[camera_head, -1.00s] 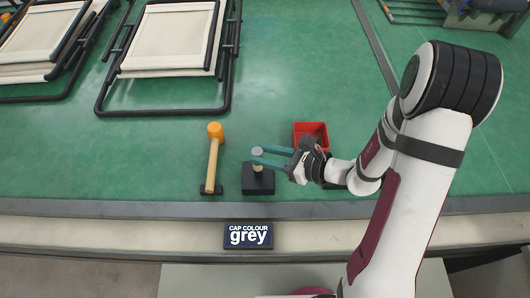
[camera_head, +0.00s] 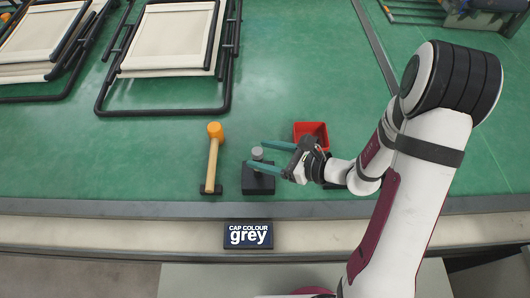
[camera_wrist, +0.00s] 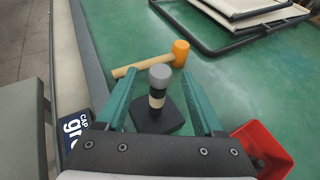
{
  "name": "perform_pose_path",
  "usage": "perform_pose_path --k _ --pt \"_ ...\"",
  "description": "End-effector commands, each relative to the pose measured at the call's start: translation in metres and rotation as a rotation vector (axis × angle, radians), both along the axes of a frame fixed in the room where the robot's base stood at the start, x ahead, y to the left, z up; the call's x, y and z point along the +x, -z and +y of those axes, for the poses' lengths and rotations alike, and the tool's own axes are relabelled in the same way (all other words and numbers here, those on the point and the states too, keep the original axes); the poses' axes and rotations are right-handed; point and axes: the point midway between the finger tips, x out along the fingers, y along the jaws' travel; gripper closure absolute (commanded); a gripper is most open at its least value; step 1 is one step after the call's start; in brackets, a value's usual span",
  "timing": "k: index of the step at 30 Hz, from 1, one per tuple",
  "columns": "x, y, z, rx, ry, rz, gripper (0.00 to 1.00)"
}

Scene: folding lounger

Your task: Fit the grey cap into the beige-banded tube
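The tube with a beige band (camera_wrist: 156,97) stands upright in a black square base (camera_head: 258,184) on the green bench. The grey cap (camera_wrist: 160,74) sits at the tube's top and also shows in the head view (camera_head: 257,153). How deep it sits cannot be told. My gripper (camera_head: 256,155) is open, with its two teal fingers apart on either side of the tube and cap. The wrist view shows a gap between each finger and the tube.
A red bin (camera_head: 311,131) stands to the right, close to my gripper. A sign reading "cap colour grey" (camera_head: 248,235) is at the front edge. Folding frames (camera_head: 165,50) lie at the back left.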

Motion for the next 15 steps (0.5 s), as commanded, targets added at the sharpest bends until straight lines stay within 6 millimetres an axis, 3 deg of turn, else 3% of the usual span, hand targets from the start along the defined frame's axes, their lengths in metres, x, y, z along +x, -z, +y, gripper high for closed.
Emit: perform_pose_path --k 10,15 --pt "-0.001 -0.001 -0.002 0.0 0.001 0.0 0.31" --pt "-0.014 -0.013 -0.027 -0.002 0.007 -0.003 0.31"
